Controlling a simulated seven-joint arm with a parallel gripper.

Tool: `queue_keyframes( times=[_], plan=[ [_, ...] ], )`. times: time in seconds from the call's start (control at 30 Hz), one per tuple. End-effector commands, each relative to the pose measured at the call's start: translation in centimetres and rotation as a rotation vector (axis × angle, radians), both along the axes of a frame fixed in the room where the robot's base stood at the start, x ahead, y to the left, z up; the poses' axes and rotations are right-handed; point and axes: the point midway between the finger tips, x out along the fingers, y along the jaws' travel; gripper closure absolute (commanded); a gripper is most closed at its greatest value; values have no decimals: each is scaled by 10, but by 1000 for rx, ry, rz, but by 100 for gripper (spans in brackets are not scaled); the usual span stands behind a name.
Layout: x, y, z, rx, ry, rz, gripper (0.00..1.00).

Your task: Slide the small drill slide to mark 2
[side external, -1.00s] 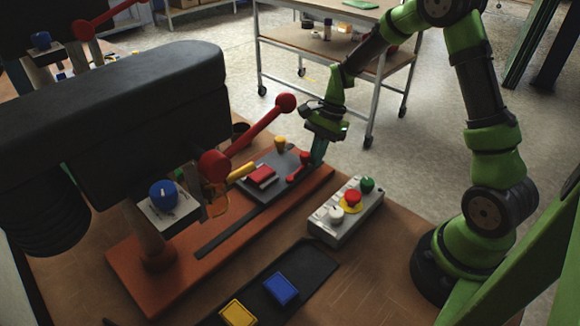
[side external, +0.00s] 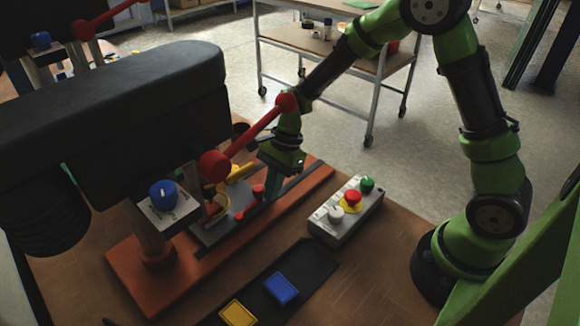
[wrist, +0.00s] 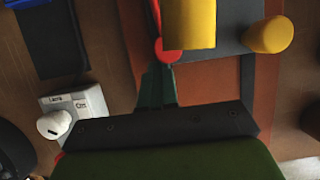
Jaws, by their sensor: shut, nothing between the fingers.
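The small drill slide is a grey plate (side external: 207,236) on the orange-brown drill base (side external: 128,262), now close to the drill column. It carries a red knobbed lever (side external: 258,192) and yellow parts, and the plate also shows at the top of the wrist view (wrist: 226,40). My gripper (side external: 271,190) is shut and empty, pointing down behind the slide's right end. In the wrist view its fingertips (wrist: 158,68) are right beside the red knob (wrist: 168,50); whether they touch I cannot tell. The number marks are not readable.
The black drill head (side external: 130,110) and its red feed lever (side external: 245,140) overhang the slide. A grey button box (side external: 345,212) stands to the right. A black tray (side external: 310,268) with blue and yellow blocks lies in front. A dark slot runs along the base.

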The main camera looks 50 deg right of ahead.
Motion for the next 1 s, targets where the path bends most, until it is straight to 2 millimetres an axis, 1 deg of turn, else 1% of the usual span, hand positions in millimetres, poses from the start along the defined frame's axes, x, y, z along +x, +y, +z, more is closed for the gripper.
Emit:
queue_keyframes(
  times=[0.33,0.43,0.57,0.67,0.7,0.8,0.9,1.0],
  plan=[
    [-1,-2,-2,-4,4,1,100],
    [-1,-7,-2,-4,4,-3,100],
    [-1,-25,-1,-4,3,-4,100],
    [-1,-46,-1,-3,4,-7,100],
    [1,-47,12,-2,-4,-1,100],
    [1,-55,35,-2,-4,0,100],
    [0,-63,55,-2,-4,1,100],
    [0,-70,71,-2,-1,1,100]
  ],
)
